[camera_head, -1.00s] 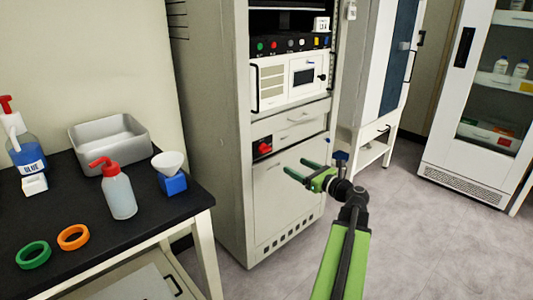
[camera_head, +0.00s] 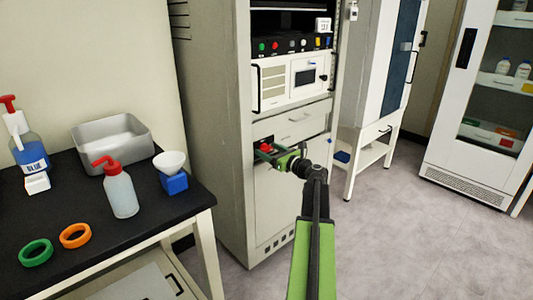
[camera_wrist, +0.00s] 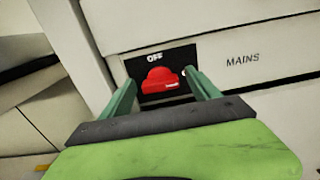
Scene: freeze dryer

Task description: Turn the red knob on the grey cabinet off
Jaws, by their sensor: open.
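The red knob (camera_wrist: 160,79) sits on a black plate marked OFF at its top, beside the word MAINS, in the wrist view. In the head view the red knob (camera_head: 265,146) shows low on the front of the grey cabinet (camera_head: 222,150), partly covered by my gripper. My gripper (camera_head: 266,154) is at the cabinet front. In the wrist view my gripper (camera_wrist: 160,88) is open, with one green finger on each side of the knob. I cannot tell whether the fingers touch it.
A black-topped bench (camera_head: 110,225) stands at the left with a metal tray (camera_head: 112,140), a red-topped bottle (camera_head: 120,190) and two tape rings. A row of coloured buttons (camera_head: 288,45) is higher on the cabinet. The floor (camera_head: 400,230) at the right is clear.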

